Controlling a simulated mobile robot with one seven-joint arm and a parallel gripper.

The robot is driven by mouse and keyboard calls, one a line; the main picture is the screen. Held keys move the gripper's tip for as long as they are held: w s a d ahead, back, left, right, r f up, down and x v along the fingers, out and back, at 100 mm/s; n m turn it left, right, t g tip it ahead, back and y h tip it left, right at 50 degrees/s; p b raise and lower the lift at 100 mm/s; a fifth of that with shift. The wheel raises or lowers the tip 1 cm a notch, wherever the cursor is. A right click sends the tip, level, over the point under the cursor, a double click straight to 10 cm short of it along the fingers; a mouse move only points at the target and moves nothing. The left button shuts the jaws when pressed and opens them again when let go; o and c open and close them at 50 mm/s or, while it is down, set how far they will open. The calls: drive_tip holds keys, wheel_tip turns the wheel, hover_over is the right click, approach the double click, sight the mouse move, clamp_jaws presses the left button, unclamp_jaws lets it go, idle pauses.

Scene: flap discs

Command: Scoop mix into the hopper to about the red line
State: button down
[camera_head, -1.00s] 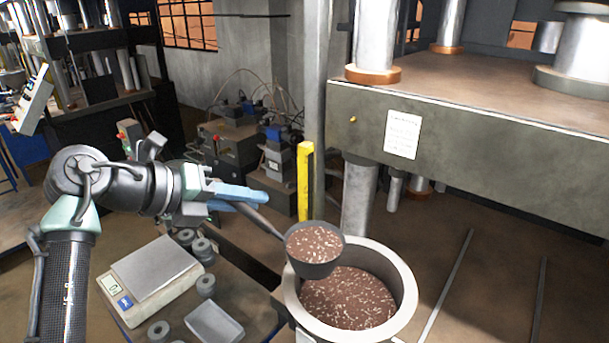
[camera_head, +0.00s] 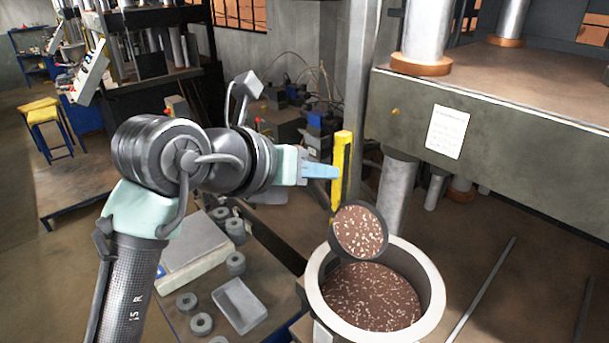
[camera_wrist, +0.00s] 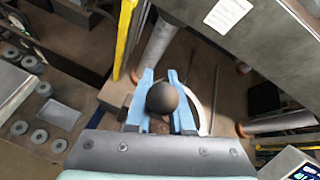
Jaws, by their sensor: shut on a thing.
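My gripper (camera_head: 322,172) is shut on the scoop, with its blue fingers also in the wrist view (camera_wrist: 161,76). A dark rounded part, seemingly the scoop's handle end (camera_wrist: 162,98), sits between them. In the head view the dark scoop bowl (camera_head: 360,231) holds brown mix with pale flecks. It is steeply tilted, its open face towards the camera, over the back left of a pale round tub (camera_head: 433,318). Brown flecked mix (camera_head: 372,297) lies in the tub below its rim. I see no red line, and cannot tell whether this tub is the hopper. Most of the handle is hidden.
A yellow post (camera_head: 341,170) stands close behind the scoop. A large press (camera_head: 500,140) fills the right. Left of the tub are a scale (camera_head: 195,245), a grey tray (camera_head: 240,305) and several grey discs (camera_head: 201,324). Floor right of the tub is mostly open.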

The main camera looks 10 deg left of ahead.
drive_tip(key=s+d+m+t+y+b, duration=0.3)
drive_tip(key=s+d+m+t+b, duration=0.4)
drive_tip(key=d+b, duration=0.7)
drive_tip(key=shift+s+d+f+m+y+b, duration=0.2)
drive_tip(key=shift+s+f+m+y+b, duration=0.25)
drive_tip(key=shift+s+m+b, duration=1.05)
drive_tip(key=shift+s+f+n+b, duration=0.1)
drive_tip(key=shift+s+n+b, duration=0.15)
drive_tip(key=shift+b, duration=0.2)
